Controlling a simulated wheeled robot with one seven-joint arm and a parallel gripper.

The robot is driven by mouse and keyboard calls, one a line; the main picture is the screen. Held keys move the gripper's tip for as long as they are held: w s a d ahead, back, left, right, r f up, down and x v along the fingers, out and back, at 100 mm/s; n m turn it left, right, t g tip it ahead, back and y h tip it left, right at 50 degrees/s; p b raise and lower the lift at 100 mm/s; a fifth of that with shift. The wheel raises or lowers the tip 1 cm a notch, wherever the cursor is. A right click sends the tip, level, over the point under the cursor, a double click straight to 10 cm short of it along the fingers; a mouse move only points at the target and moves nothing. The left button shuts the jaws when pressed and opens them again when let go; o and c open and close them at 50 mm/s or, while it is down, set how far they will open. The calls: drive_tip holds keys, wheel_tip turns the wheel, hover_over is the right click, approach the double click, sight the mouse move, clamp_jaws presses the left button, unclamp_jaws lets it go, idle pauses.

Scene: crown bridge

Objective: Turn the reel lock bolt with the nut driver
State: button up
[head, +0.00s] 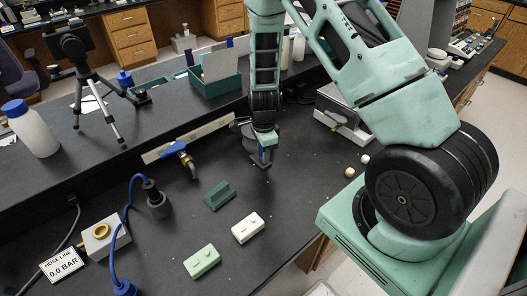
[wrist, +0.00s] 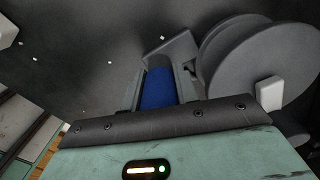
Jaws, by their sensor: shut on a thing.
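My gripper (head: 262,160) is low over the black bench in the head view, pointing down. In the wrist view my gripper (wrist: 163,85) is shut on a blue handle, which I take to be the nut driver (wrist: 158,88). The nut driver's tip is hidden. A grey reel with round flanges (wrist: 270,60) stands close to the right of the gripper in the wrist view. A small white block (wrist: 269,93) shows at its near flange; I cannot tell if this is the lock bolt. In the head view the reel is mostly hidden behind my gripper.
A dark green block (head: 219,195), a white block (head: 247,228) and a pale green block (head: 202,261) lie in front. A blue-handled valve (head: 175,148) is at left, near a yellow-ringed box (head: 101,240) and blue hose (head: 127,215). Small balls (head: 365,159) lie right.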

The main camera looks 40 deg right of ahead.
drive_tip(key=shift+d+n, duration=0.1)
drive_tip(key=shift+n, duration=0.2)
drive_tip(key=shift+r, duration=0.1)
drive_tip(key=o, duration=1.2)
drive_tip(key=shift+c, duration=0.2)
wheel_tip(320, 180, up, 17)
drive_tip(key=s+a+r+n+y, duration=0.1)
drive_tip(key=s+a+r+n, duration=0.25)
drive_tip(key=a+n, duration=0.4)
drive_tip(key=s+a+r+n, duration=0.2)
drive_tip(key=s+a+n, duration=0.3)
drive_tip(key=a, duration=0.5)
drive_tip(key=s+a+r+n, duration=0.1)
drive_tip(key=s+a+n, duration=0.2)
drive_tip(key=s+n, duration=0.5)
drive_tip(key=s+a+r+n, duration=0.2)
drive_tip(key=s+a+n, duration=0.2)
drive_tip(key=s+n, duration=0.3)
drive_tip(key=shift+s+r+n, duration=0.15)
drive_tip(key=shift+s+n, duration=0.25)
drive_tip(key=shift+n, duration=0.25)
